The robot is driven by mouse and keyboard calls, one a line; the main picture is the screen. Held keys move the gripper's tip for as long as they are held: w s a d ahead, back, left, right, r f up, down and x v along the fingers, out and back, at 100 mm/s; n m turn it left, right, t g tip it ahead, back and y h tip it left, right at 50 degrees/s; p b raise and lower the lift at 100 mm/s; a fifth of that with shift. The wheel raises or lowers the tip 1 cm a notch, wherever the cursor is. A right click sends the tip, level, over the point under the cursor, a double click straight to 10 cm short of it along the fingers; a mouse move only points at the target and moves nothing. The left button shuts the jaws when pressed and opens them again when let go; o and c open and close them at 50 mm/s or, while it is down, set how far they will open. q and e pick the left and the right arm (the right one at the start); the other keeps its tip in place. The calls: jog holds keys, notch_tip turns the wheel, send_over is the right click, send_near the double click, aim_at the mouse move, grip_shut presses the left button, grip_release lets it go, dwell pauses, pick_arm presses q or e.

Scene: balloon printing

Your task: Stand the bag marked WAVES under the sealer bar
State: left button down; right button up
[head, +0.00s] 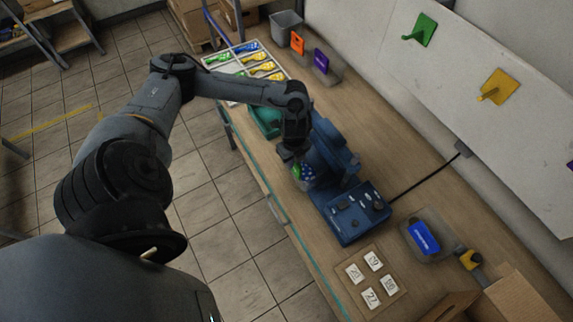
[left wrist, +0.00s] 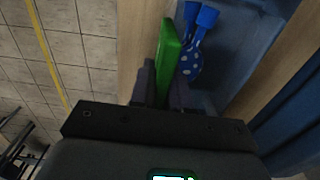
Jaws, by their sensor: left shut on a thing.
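My left gripper (head: 296,158) is shut on the green header of a clear bag (head: 304,178). The bag holds blue balloons with white dots and hangs at the left side of the blue sealer (head: 349,208). In the left wrist view the green header (left wrist: 168,55) stands between the fingers (left wrist: 160,82), with the dotted blue balloons (left wrist: 192,52) beside it. No marking is readable on this bag. The bag's lower end and its contact with the sealer are unclear. The sealer's upper part (head: 332,150) is partly behind my arm. My right gripper is not in view.
A teal bin (head: 265,122) and a compartment tray (head: 284,68) of balloons stand farther along the bench. A blue card lies in a clear tray (head: 441,252) at right. Number cards lie on a board (head: 372,284) near the front edge. A cable runs from the sealer to the wall.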

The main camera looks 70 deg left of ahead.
pick_arm(q)
jog(key=shift+w+a+f+b, duration=0.15)
jog(key=shift+w+b, duration=0.35)
jog(key=shift+w, duration=0.75)
jog(key=shift+w+a+f+b, duration=0.15)
jog(key=shift+w+b, duration=0.35)
jog(key=shift+w, duration=0.7)
jog(key=c, duration=1)
grip_release()
jog(key=shift+r, duration=0.15)
